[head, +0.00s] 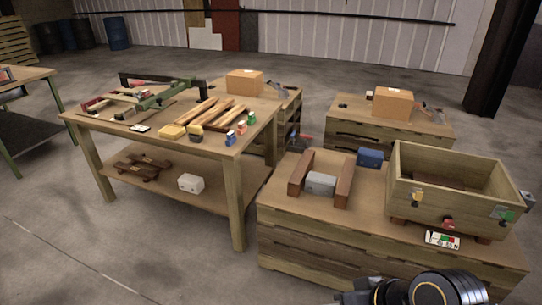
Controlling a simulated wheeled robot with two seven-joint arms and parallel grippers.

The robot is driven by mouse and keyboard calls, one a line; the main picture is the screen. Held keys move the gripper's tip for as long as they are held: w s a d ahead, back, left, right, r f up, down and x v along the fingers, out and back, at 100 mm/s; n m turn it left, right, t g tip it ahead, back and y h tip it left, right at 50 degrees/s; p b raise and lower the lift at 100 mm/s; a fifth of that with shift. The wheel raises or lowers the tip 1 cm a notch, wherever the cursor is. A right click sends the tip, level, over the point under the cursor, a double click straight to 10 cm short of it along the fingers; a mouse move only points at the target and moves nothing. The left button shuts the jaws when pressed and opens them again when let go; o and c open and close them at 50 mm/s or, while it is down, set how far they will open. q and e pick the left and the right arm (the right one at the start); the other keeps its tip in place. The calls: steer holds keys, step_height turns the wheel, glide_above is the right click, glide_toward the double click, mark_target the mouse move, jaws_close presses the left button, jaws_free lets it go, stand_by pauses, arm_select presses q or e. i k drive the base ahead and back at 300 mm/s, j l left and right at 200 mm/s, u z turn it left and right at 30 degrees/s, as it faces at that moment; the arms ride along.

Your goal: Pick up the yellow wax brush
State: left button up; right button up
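On the wooden table at left, a small yellow item with a dark lower part (196,129) sits near the front edge; it looks like the yellow wax brush, but it is too small to be sure. A plain yellow block (172,132) lies just left of it. Neither is held. A black, rounded part of my own arm shows at the bottom right edge, far from the table. No gripper fingers show.
The wooden table (253,128) also holds wooden sticks (216,118), small coloured bottles (241,127) and a green tool frame (160,101). A cardboard box (244,83) stands behind. At right, a wooden crate (440,205) sits on a low bench (300,225). Floor at front left is clear.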

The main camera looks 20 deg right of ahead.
mark_target(195, 134)
steer(key=i+j+z, duration=0.35)
steer(key=i, duration=0.55)
steer(key=i+j+z, duration=0.4)
steer(key=i, duration=0.45)
steer(key=i+j+z, duration=0.35)
steer(key=i+j, duration=0.35)
steer(key=i, duration=0.1)
